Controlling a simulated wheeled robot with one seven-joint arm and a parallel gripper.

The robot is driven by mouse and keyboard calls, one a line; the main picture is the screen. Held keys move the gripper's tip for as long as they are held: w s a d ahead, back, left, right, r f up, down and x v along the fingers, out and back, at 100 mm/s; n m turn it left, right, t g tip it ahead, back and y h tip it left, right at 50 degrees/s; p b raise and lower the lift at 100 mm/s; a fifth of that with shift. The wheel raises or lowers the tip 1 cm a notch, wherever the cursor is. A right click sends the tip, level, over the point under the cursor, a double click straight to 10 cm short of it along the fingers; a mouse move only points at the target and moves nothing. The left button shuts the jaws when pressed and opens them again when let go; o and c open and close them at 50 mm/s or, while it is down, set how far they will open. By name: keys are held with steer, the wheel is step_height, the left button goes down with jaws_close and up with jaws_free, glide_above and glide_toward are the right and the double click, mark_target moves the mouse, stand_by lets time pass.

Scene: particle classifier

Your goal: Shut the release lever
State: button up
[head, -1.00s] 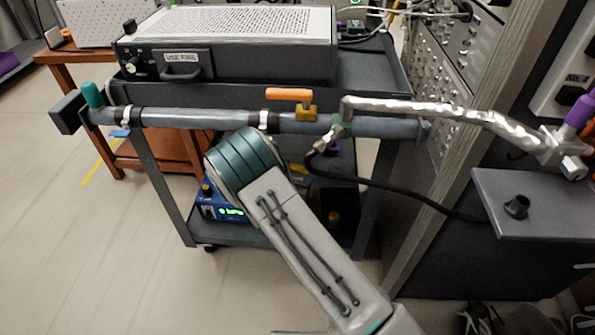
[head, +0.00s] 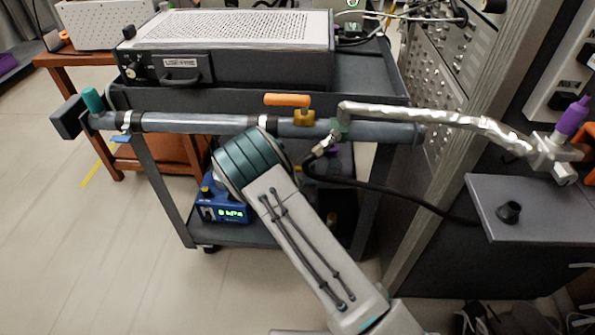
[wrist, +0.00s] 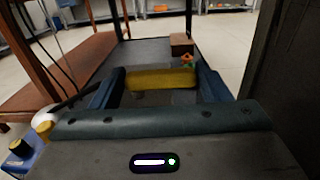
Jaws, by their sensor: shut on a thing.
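A yellow bar (wrist: 172,79) lies crosswise between the two dark blue fingers of my gripper (wrist: 160,84) in the wrist view. The fingers are apart, one at each end of the bar, and my gripper is shut on it. The bar is low, over a dark shelf. In the head view my arm hides the gripper and the bar. A lever with an orange handle (head: 287,100) stands on a yellow-brown mount on the grey pipe, its handle roughly along the pipe. I cannot tell which of the two is the release lever.
A dark cart (head: 370,78) carries a grey instrument (head: 235,50). A blue box with a green display (head: 222,208) stands on its lower shelf. A black hose (head: 390,190) runs right of my arm. The floor at left is open.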

steer(key=o, duration=1)
steer(key=shift+s, duration=0.1)
steer(key=s+p, duration=0.2)
steer(key=s, duration=1.1)
steer(key=shift+s+a, duration=0.15)
steer(key=shift+s, duration=0.2)
